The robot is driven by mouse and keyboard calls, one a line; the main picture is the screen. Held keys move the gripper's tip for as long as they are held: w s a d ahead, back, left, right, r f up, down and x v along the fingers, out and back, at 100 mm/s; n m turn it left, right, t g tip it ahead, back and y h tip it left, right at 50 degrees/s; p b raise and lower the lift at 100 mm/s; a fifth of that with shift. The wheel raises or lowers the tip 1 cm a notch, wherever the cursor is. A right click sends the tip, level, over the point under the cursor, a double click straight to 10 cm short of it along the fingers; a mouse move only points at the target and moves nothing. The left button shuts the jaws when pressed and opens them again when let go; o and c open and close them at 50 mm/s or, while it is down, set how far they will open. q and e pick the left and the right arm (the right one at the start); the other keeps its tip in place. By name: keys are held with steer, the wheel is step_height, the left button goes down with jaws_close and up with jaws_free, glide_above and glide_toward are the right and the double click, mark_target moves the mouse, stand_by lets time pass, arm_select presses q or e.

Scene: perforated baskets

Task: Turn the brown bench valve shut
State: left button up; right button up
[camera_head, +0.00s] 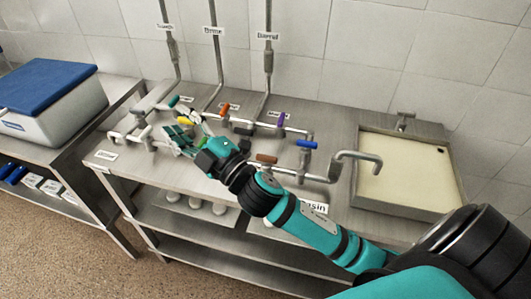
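The brown valve handle (266,158) sits on the front pipe run of the steel bench, right of my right gripper. It looks roughly in line with the pipe, though its exact angle is hard to tell. My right gripper (187,133) reaches in from the lower right over the left part of the pipework. Its fingers look spread, with a yellow valve handle (184,121) showing near the tips. I cannot tell whether they touch it. The gripper is apart from the brown handle. My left gripper is not in view.
Other handles are close by: orange (224,109), purple (281,118), blue (306,144) and green (173,101). A curved spout (358,156) stands before a sink basin (363,201) at right. A blue-lidded box (52,124) is on the left table. Pipes climb the wall.

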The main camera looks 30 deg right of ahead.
steer(key=s+a+r+n+g+y, duration=0.2)
steer(key=a+r+n+g+y, duration=0.5)
steer(key=n+y, duration=0.65)
steer(key=n+g+h, duration=1.3)
steer(key=n+h, duration=0.3)
steer(key=h, duration=0.5)
glide_above(267, 156)
step_height(267, 156, down, 9)
steer(key=shift+m+y, duration=0.25)
step_height(267, 156, down, 17)
steer(key=p, duration=0.3)
steer(key=shift+r+p, duration=0.2)
steer(key=shift+p, duration=0.1)
jaws_close()
